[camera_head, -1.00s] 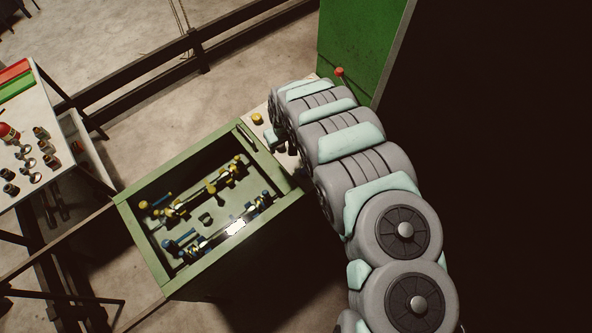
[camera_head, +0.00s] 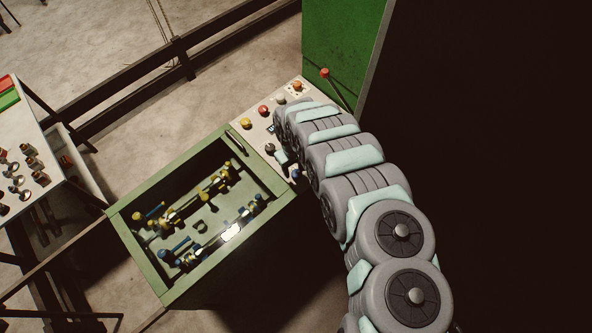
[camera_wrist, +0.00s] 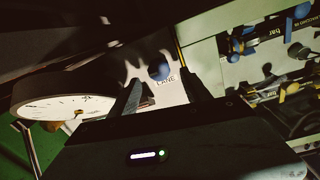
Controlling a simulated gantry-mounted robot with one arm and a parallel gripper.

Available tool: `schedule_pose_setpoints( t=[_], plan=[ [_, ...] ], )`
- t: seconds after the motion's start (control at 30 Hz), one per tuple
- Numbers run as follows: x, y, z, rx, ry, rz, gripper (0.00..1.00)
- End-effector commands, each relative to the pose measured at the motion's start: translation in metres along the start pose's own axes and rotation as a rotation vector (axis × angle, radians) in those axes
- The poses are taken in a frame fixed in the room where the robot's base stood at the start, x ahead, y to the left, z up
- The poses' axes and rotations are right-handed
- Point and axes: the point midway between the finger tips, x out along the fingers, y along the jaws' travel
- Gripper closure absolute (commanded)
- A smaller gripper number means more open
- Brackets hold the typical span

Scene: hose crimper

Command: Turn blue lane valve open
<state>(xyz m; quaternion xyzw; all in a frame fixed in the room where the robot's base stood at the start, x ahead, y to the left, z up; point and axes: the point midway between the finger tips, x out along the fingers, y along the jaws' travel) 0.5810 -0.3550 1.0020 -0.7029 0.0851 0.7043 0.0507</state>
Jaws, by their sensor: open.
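In the head view a small blue knob (camera_head: 295,174) shows at the panel's lower edge, close beside my arm. My fingertips there are mostly hidden by my arm. Which way the knob is turned is too small to tell.
The control panel (camera_head: 240,113) also carries a yellow button (camera_head: 246,123), a red button (camera_head: 263,110) and others. A green open box (camera_head: 178,154) beside it holds yellow and blue fittings. A round gauge (camera_wrist: 62,108) is left in the wrist view. A green cabinet (camera_head: 335,50) stands behind.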

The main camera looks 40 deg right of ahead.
Motion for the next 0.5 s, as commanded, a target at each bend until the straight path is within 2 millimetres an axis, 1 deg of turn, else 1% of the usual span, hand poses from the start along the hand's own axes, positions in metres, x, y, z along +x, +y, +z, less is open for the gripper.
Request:
schedule_pose_setpoints(
  t=[0.1, 0.23, 0.5],
  plan=[
    [0.014, -0.001, 0.003, 0.003, -0.003, -0.001, 0.44],
    [0.024, -0.003, 0.001, 0.0, -0.002, -0.004, 0.44],
    [0.036, 0.0, 0.002, 0.002, -0.002, 0.001, 0.44]
  ],
)
